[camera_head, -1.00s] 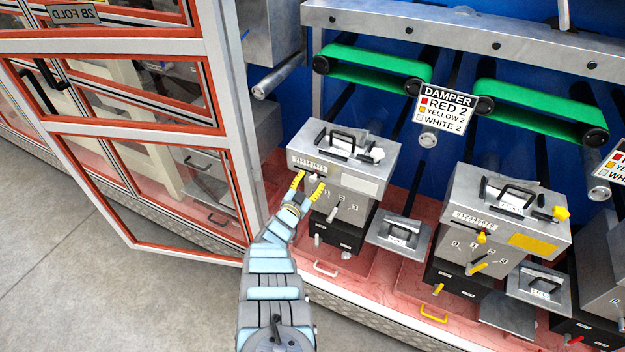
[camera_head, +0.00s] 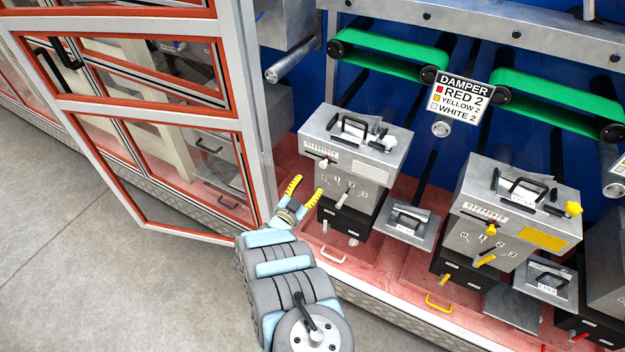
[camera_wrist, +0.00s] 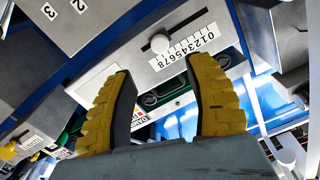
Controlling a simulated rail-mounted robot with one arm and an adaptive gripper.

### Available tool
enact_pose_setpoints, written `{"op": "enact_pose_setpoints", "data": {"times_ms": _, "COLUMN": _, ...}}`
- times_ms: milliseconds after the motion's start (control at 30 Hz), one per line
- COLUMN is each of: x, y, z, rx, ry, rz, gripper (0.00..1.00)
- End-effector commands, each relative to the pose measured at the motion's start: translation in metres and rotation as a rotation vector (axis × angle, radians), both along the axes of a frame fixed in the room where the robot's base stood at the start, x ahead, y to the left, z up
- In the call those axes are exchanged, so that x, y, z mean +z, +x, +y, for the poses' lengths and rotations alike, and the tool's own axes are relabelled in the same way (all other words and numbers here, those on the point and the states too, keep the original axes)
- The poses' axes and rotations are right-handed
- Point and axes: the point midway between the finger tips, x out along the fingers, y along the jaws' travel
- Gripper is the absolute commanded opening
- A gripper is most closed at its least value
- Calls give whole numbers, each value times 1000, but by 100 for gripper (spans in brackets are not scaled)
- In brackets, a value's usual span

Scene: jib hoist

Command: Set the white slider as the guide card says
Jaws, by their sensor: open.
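The white slider (camera_head: 323,163) is a small pale knob in a slot on the front of the left grey box (camera_head: 348,190), under a number strip. In the wrist view the knob (camera_wrist: 160,43) stands beside the 0 to 8 scale (camera_wrist: 186,46), toward the strip's left end there; its exact setting cannot be told. The guide card (camera_head: 458,99) reads DAMPER, RED 2, YELLOW 2, WHITE 2. My gripper (camera_head: 304,190) is open and empty, below and left of the knob, apart from it. Its yellow fingers (camera_wrist: 160,70) point toward the box front.
A glazed door with a red and white frame (camera_head: 258,130) stands open left of my gripper. The same box has a lower 0 to 3 selector with a pale lever (camera_head: 342,201). A similar box with yellow controls (camera_head: 512,215) stands to the right. Grey floor lies open at lower left.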

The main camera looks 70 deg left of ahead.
Motion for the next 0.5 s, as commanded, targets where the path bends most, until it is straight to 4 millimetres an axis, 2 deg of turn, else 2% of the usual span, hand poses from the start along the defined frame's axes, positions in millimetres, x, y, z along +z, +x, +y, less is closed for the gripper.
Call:
{"op": "enact_pose_setpoints", "data": {"times_ms": 233, "x": 0, "y": -11, "z": -9, "rx": 0, "ry": -1, "rz": 0, "gripper": 54}}
{"op": "enact_pose_setpoints", "data": {"times_ms": 500, "x": 0, "y": -12, "z": -11, "rx": 0, "ry": 0, "rz": -1, "gripper": 54}}
